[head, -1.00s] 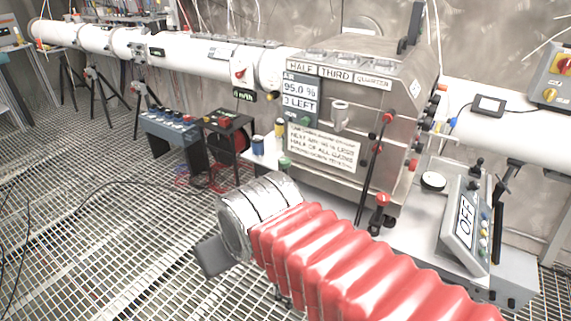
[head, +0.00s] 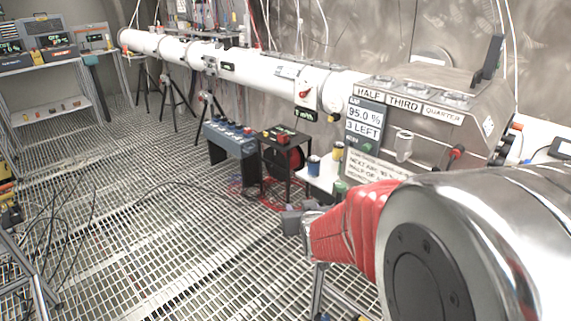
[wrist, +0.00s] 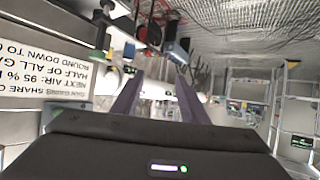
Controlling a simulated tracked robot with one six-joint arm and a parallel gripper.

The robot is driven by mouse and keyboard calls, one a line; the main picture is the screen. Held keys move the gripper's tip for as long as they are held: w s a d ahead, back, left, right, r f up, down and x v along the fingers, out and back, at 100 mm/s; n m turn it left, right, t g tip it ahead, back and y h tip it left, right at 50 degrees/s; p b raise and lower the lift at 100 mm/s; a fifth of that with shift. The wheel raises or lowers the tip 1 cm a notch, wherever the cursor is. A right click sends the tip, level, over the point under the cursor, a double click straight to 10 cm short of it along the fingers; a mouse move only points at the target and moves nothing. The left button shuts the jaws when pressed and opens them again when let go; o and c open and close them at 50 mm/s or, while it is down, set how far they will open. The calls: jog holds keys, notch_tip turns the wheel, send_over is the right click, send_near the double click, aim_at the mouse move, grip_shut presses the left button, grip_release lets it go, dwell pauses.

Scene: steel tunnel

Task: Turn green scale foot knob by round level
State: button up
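In the head view a green knob (head: 341,187) stands at the front left foot of the metal box, near a blue knob (head: 313,165) and a yellow knob (head: 338,150). I cannot tell whether it is the scale foot knob, and no round level shows clearly. My gripper (head: 291,222) is left of and below the green knob in the picture, partly hidden behind my red-sleeved arm. In the wrist view my gripper (wrist: 159,82) has its two fingers apart with nothing seen between them.
The metal box (head: 440,105) with a display reading 95.0 % and 3 LEFT stands at right, beside a white pipe (head: 270,75). A blue-knobbed console (head: 232,140) and a black stand (head: 285,140) are behind. My arm covers the lower right.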

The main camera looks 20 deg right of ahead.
jog(key=s+d+f+m+t+h, duration=0.1)
jog(key=d+f+t+h, duration=0.1)
jog(key=d, duration=0.5)
jog(key=s+d+f+m+t+h, duration=0.1)
jog(key=d+f+h, duration=0.2)
jog(key=d, duration=0.3)
jog(key=shift+d+f+m+t, duration=0.4)
jog(key=shift+f, duration=0.45)
jog(key=shift+w, duration=0.1)
